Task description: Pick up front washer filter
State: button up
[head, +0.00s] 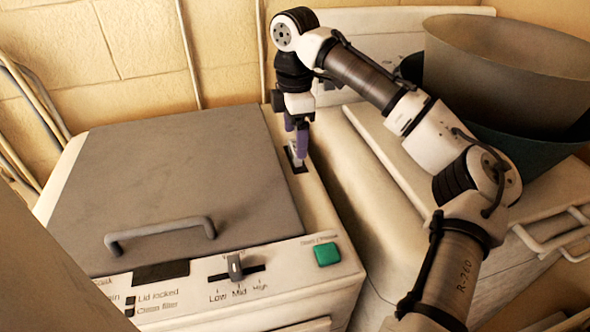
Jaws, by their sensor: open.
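The washer (60,200) has a grey lid that is closed, with a handle near its front edge. The filter (296,155) looks like a small pale piece standing in a dark slot on the washer's top, right of the lid. My gripper (297,131) points down with purple fingers just above the filter. Its jaws are open; whether the fingers touch or straddle the filter is too small to tell. The gripper partly hides the filter's upper part.
A control panel with a slider (235,267) and a green button (327,254) runs along the washer's front. A second white machine (375,180) stands to the right, with large tubs (500,65) on it. Pipes and a tiled wall (130,50) are behind.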

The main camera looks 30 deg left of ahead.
aim_at(292, 142)
jog(key=shift+f, duration=1.45)
jog(key=c, duration=1.3)
